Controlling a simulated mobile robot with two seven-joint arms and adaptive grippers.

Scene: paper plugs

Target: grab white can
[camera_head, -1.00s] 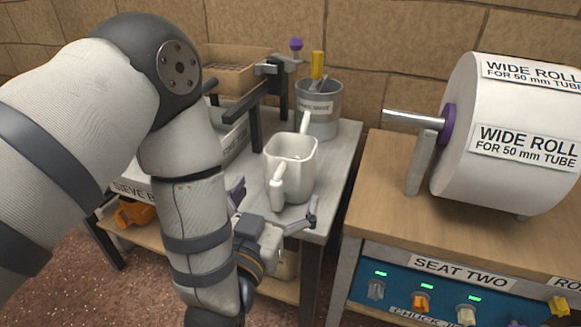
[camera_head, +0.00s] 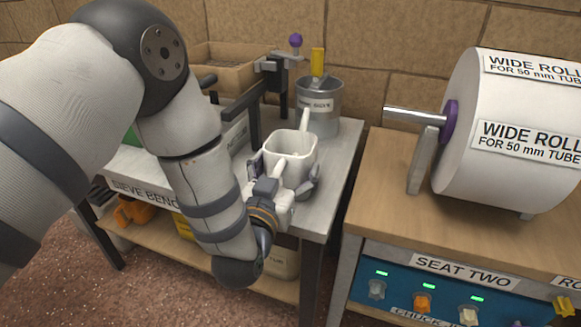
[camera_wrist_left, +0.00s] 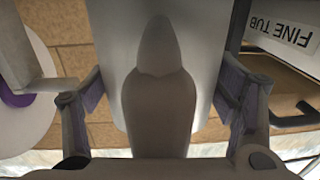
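The white can (camera_head: 291,150) is a squarish open-topped vessel with white handles, standing upright on the grey bench top. In the left wrist view its pale body (camera_wrist_left: 205,60) fills the middle, with one rounded handle (camera_wrist_left: 158,110) pointing at the camera. My left gripper (camera_head: 285,174) is at the can's near side, open, with one finger on either side of the body. The purple finger pads lie close to the can's walls; I cannot tell whether they touch. The can's lower near side is hidden by the gripper. My right gripper is not in view.
A grey bucket (camera_head: 325,108) with a yellow-handled tool stands just behind the can. A dark frame and a brown tray (camera_head: 222,75) are at the back left. A wooden bench (camera_head: 395,170) with a large white roll (camera_head: 505,110) stands to the right.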

